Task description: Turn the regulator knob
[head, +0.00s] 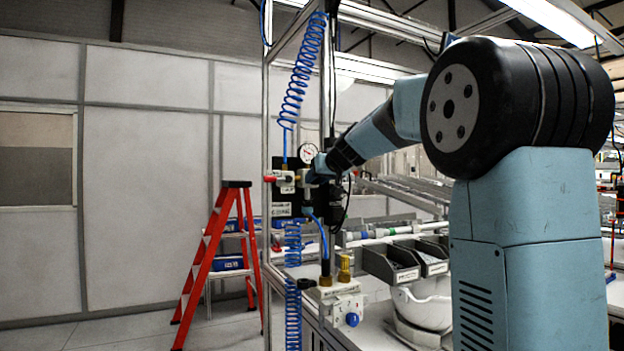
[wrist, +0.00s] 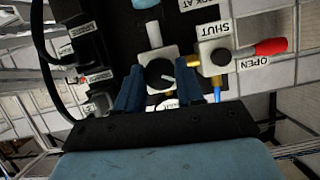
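The regulator knob (wrist: 160,75) is a black round knob with a pale pointer line, on a light block on the dark panel, in the wrist view. My gripper (wrist: 160,88) has its two dark blue fingers apart, one on either side of the knob. The fingertips lie close to the knob's edges; I cannot tell whether they touch it. In the head view my gripper (head: 314,176) is up against the panel, beside the round pressure gauge (head: 308,153), and hides the knob.
A valve with a red handle (wrist: 270,47) and SHUT/OPEN labels sits right beside the knob in the wrist view. Blue coiled hoses (head: 300,75) hang by the panel. Grey bins (head: 391,262) and a white helmet shell (head: 423,308) are on the bench. A red stepladder (head: 205,262) stands left.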

